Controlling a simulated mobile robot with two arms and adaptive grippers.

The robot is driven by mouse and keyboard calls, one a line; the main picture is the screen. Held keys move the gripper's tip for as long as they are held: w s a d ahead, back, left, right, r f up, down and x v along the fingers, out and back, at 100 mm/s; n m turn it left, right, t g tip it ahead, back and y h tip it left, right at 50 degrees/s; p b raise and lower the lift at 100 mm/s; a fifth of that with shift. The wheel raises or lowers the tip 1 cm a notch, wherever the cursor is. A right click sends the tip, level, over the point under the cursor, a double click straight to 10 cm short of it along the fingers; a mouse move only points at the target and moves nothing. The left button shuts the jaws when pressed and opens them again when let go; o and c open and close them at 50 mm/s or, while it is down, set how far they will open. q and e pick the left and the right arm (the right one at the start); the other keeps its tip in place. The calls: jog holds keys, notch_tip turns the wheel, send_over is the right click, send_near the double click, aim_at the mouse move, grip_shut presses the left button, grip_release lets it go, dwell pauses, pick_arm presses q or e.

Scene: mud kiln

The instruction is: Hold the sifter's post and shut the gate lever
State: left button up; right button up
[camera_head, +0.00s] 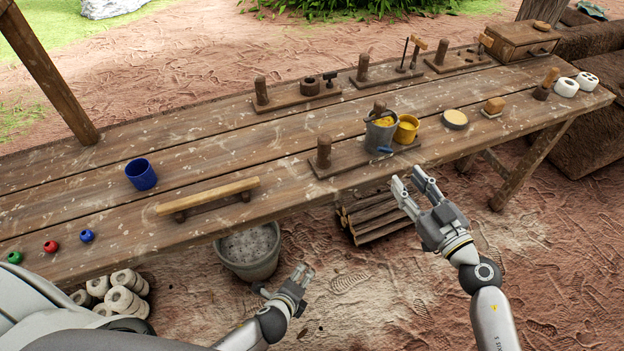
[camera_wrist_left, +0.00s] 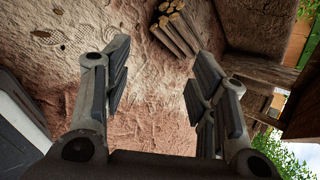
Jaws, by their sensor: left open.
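The sifter stands near the table's front edge: a grey metal cup (camera_head: 379,137) with yellow material in it, on a wooden base (camera_head: 346,161). An upright wooden post (camera_head: 324,151) rises from the base's left end. A small blue lever (camera_head: 385,150) sits low on the cup's front; I cannot tell whether the gate is shut. My left gripper (camera_head: 305,272) is low in front of the table, below and apart from the post. It is open and empty in the left wrist view (camera_wrist_left: 155,68). My right gripper (camera_head: 409,178) is open and empty, just in front of and below the sifter.
A yellow cup (camera_head: 406,129) stands right beside the grey cup. A wooden bar on feet (camera_head: 208,196) lies to the left, with a blue cup (camera_head: 141,174) beyond it. A grey bucket (camera_head: 248,252) stands under the table edge near my left gripper. Firewood (camera_head: 376,218) lies below.

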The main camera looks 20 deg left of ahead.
pick_arm(q)
jog(key=w+d+r+m+t, duration=0.2)
jog(key=w+r+m+t, duration=0.15)
jog(key=r, duration=0.85)
jog(key=w+d+r+m+t, duration=0.25)
jog(key=r+m, duration=0.25)
jog(key=r, duration=0.7)
jog(key=m+t+y, duration=0.1)
jog(key=m+t, duration=0.2)
jog(key=m, duration=0.2)
send_near(323, 151)
jog(key=w, duration=0.1)
jog(key=shift+w+a+r, duration=0.15)
jog(key=shift+w+a, duration=0.05)
jog(key=shift+w, duration=0.35)
jog(key=w, duration=0.9)
jog(key=shift+w+a, duration=0.2)
jog(key=shift+w, duration=0.1)
grip_shut()
